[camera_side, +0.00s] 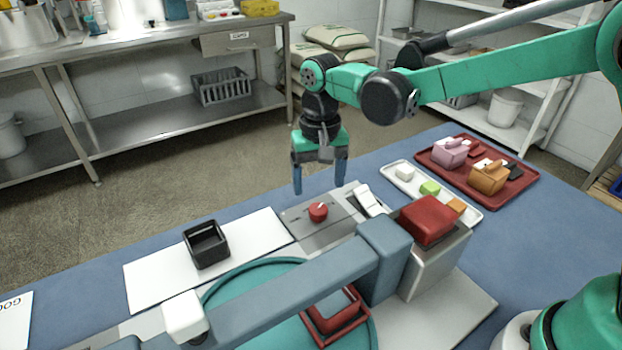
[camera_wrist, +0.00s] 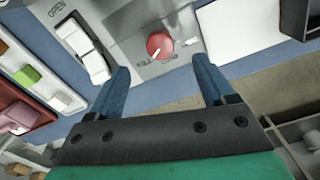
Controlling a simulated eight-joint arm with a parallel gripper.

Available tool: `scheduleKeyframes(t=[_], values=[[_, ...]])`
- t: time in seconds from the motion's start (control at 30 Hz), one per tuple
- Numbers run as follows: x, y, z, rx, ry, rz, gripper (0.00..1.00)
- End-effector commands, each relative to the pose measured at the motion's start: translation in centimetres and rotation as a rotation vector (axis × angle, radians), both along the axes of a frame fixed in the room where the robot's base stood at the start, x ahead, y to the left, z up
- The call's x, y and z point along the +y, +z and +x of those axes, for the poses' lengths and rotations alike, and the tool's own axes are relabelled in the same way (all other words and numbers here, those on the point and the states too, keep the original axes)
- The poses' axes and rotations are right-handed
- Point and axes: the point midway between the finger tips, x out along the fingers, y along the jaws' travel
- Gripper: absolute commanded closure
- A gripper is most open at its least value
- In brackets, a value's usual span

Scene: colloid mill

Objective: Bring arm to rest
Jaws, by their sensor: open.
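My gripper (camera_side: 320,178) hangs at the far edge of the blue table, fingers pointing down, behind the mill's control panel. It is open and empty, with its two blue fingers apart in the wrist view (camera_wrist: 165,85). The grey panel (camera_side: 325,226) has a red round knob (camera_side: 318,211) with a white pointer mark. The knob also shows in the wrist view (camera_wrist: 160,45), beyond the fingertips and apart from them. A white rocker switch (camera_side: 368,199) sits right of the knob; the wrist view shows it (camera_wrist: 82,50) near the word OPEN.
The mill's grey-blue arm (camera_side: 300,300) and red-topped block (camera_side: 428,220) stand in front. A black square container (camera_side: 206,245) sits on a white board (camera_side: 150,277). A white tray (camera_side: 470,214) of small blocks and a red tray (camera_side: 525,190) with pink and orange containers lie right.

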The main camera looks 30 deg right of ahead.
Motion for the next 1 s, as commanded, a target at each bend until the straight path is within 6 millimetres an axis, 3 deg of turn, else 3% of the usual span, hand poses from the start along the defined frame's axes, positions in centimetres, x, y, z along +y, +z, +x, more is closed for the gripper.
scheduleKeyframes(t=[0.2,0.37,0.63,0.8,1.0], values=[[-0.2,0.3,-0.1,-0.010,0.004,0.002,0.24],[-1.8,2.4,-1.3,-0.085,0.035,0.016,0.24],[-5.8,6.2,-5.7,-0.317,0.136,0.016,0.24],[-7.8,6.6,-8.7,-0.463,0.199,-0.018,0.24],[-9.1,6.0,-10.9,-0.580,0.250,-0.066,0.24]])
